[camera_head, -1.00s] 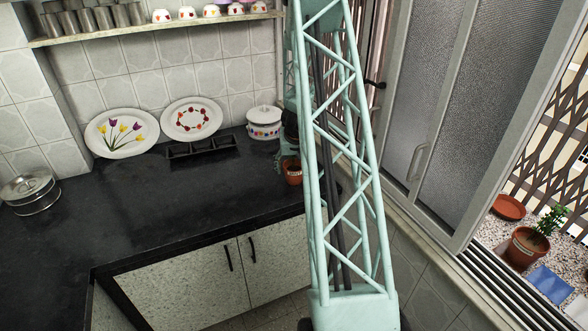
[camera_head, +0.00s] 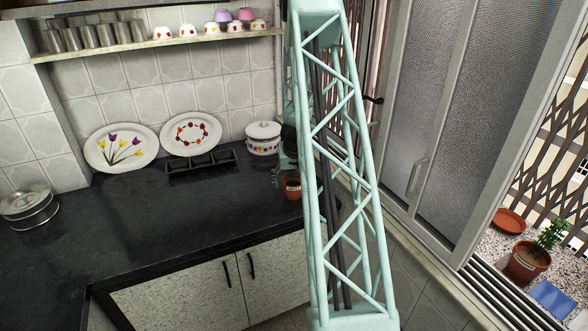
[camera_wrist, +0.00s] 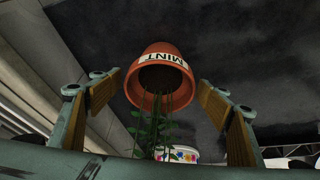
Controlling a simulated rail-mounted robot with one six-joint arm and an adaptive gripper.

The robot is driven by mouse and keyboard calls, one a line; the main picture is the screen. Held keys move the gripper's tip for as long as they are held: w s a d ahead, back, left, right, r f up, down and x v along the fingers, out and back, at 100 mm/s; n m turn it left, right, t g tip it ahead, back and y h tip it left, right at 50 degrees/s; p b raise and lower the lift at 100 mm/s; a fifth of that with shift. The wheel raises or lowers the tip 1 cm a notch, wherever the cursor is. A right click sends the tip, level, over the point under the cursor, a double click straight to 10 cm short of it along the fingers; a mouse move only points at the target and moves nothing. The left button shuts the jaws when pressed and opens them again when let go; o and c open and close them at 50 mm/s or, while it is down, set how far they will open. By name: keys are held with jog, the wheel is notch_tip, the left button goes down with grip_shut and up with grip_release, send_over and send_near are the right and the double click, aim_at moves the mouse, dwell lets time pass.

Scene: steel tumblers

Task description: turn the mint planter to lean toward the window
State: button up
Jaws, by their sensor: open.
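The mint planter is a terracotta pot (camera_head: 291,186) on the dark counter, near the window-side wall and partly hidden behind my arm. In the wrist view the pot (camera_wrist: 155,80) appears upside down, with its white MINT label near the rim and green leaves hanging below it in the picture. My gripper (camera_wrist: 158,90) is open, one finger on each side of the pot, with visible gaps on both sides. In the head view the gripper is mostly hidden by my arm. I cannot tell which way the plant leans.
A lidded white pot (camera_head: 263,139) stands just left of the planter. Two decorated plates (camera_head: 121,147) and a black rack (camera_head: 201,162) are further left. A second potted plant (camera_head: 526,262), a saucer (camera_head: 508,221) and a blue item (camera_head: 553,298) sit on the window sill (camera_head: 486,240).

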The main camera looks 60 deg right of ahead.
jog(key=shift+v, duration=0.8)
jog(key=v, duration=0.9)
jog(key=shift+r, duration=0.35)
dwell(0.8)
